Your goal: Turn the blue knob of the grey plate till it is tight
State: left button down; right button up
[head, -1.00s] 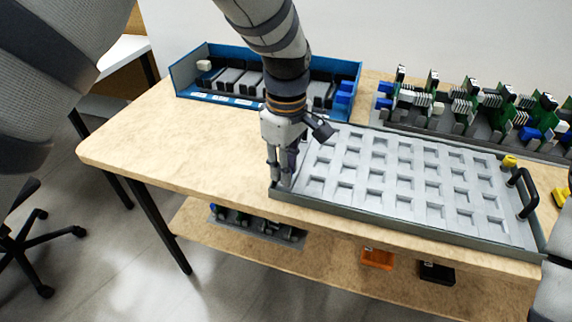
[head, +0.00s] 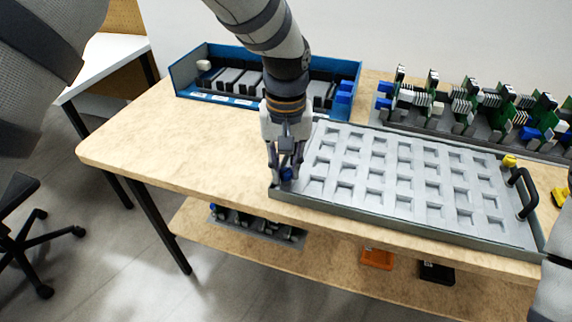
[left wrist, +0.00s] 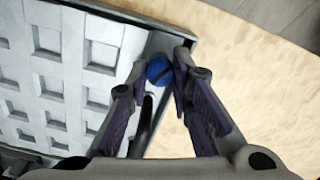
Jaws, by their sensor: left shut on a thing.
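The grey plate (head: 405,188) lies on the table, a wide tray with rows of square recesses. The blue knob (head: 287,174) is at its near left corner. In the left wrist view the round knob (left wrist: 158,70), with a dark slot across it, sits at the plate's corner between the fingertips. My left gripper (head: 286,172) points down over this corner and is shut on the knob. The fingers hide part of the knob in the head view. My right gripper does not show.
A black handle (head: 524,193) and a yellow knob (head: 509,161) are at the plate's right end. A blue bin (head: 215,97) stands behind left, a rack of green boards (head: 480,105) behind right. The table (head: 180,150) is clear left of the plate.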

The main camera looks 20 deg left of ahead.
pick_arm(q)
jog(key=m, duration=1.2)
jog(key=shift+r+m, duration=0.1)
jog(key=shift+m, duration=0.3)
jog(key=m, duration=1.1)
jog(key=shift+w+m, duration=0.1)
jog(key=shift+m, duration=0.3)
jog(key=m, duration=0.4)
jog(key=shift+b, duration=0.4)
jog(key=m, duration=0.8)
jog(key=shift+r+m+b, duration=0.1)
jog(key=shift+m+b, duration=0.2)
jog(key=m, duration=0.4)
jog(key=shift+m, duration=0.3)
jog(key=shift+m+b, duration=0.3)
jog(key=shift+m, duration=1.4)
jog(key=shift+m+b, duration=0.95)
jog(key=shift+m, duration=0.65)
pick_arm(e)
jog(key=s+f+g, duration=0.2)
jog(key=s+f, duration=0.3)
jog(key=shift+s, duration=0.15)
